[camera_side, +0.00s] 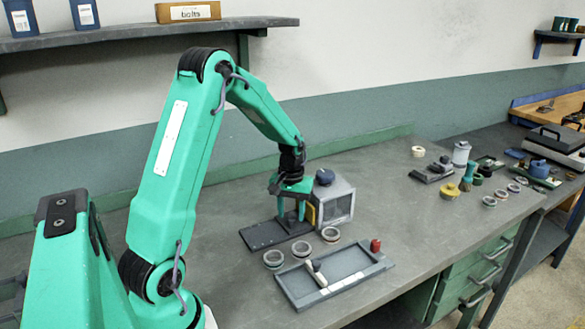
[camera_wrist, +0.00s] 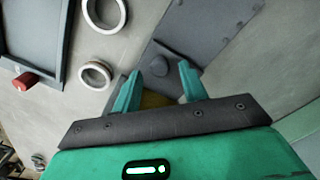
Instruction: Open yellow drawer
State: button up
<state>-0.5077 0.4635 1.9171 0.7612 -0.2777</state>
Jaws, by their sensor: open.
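The yellow drawer shows as a small yellow patch (camera_side: 310,213) at the left side of a grey box-like machine (camera_side: 337,203) in the side view. In the wrist view a yellow surface (camera_wrist: 155,100) shows low between my fingers, mostly hidden by the gripper body. My gripper (camera_side: 291,217) points down just left of the yellow part, above a dark plate. In the wrist view my gripper (camera_wrist: 158,80) has its two green fingers apart, one on each side of the yellow surface. I cannot tell whether they touch it. The drawer looks shut or nearly so, but its front is partly hidden.
A dark plate (camera_side: 262,235) lies under my gripper. Several rings, one of them here (camera_side: 274,259), lie in front of the machine. A grey tray (camera_side: 297,283) with a red cylinder (camera_side: 375,246) at its corner is nearer the bench edge.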

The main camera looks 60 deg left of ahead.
jog(key=shift+f, duration=0.45)
grip_shut()
jog(key=s, duration=1.1)
jog(key=shift+s, duration=0.25)
grip_release()
jog(key=shift+r, duration=0.15)
